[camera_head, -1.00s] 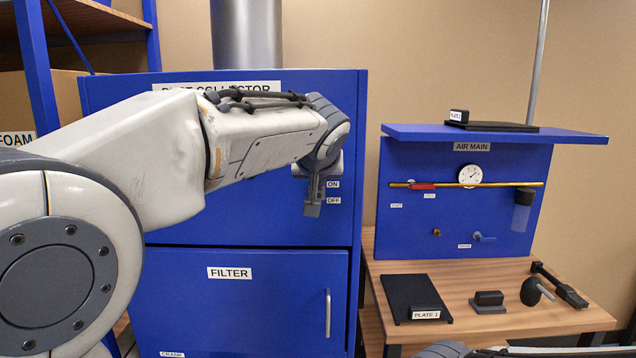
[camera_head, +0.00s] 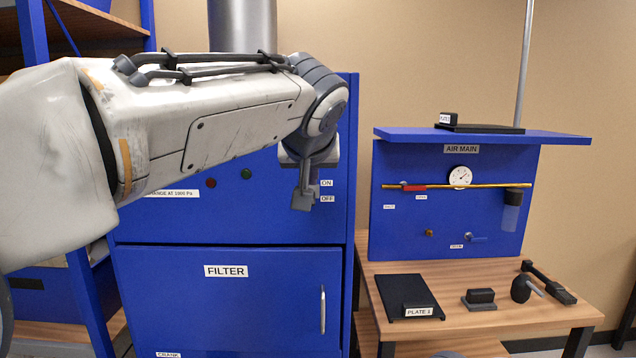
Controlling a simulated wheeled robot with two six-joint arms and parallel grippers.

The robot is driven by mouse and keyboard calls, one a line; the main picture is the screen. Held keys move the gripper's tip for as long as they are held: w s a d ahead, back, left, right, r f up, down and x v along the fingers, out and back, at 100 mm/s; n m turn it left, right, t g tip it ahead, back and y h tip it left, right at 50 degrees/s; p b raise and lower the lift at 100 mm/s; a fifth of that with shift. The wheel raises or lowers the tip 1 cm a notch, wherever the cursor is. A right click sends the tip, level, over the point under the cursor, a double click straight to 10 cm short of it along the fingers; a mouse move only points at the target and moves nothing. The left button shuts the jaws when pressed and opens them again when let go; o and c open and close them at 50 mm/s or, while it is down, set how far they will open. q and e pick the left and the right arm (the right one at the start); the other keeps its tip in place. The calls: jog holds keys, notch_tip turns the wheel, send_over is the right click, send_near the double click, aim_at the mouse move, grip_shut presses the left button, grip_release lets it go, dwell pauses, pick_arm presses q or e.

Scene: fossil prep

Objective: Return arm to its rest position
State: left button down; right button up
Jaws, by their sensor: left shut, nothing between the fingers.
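My left arm comes in from the left and reaches across the front of the blue dust collector cabinet (camera_head: 240,230). My left gripper (camera_head: 303,203) points down at the arm's end, shut and empty, in front of the cabinet beside the ON and OFF labels (camera_head: 327,191). Whether it touches the panel, I cannot tell. The arm hides much of the cabinet's upper panel. My right gripper is not in view.
The FILTER door (camera_head: 230,300) is closed. At right, a wooden bench (camera_head: 470,325) holds a black plate (camera_head: 402,293), a small black block (camera_head: 480,297) and dark tools (camera_head: 548,284). The blue AIR MAIN panel (camera_head: 450,220) stands behind. A blue shelf frame (camera_head: 38,60) is at left.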

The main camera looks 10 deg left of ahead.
pick_arm(q)
jog(key=shift+s+d+r, duration=0.1)
jog(key=shift+s, duration=0.05)
jog(key=shift+d, duration=0.1)
jog(key=s+d+f+m+g+h+p, duration=0.1)
jog(key=s+d+f+m+g, duration=0.1)
jog(key=s+f, duration=0.45)
jog(key=s+d+f+m+g+h+p, duration=0.1)
jog(key=s+d+f+m+g, duration=0.2)
jog(key=f, duration=0.6)
jog(key=s+a+f+m+g, duration=0.1)
jog(key=s+f+m+g, duration=0.1)
jog(key=s+f, duration=0.5)
jog(key=s+a+f+m+g+p, duration=0.1)
jog(key=s+f+g, duration=0.3)
jog(key=s, duration=1)
notch_tip(320, 180, down, 3)
jog(key=shift+s+a+r+m, duration=0.1)
jog(key=shift+s+a+m, duration=0.15)
jog(key=shift+m, duration=0.15)
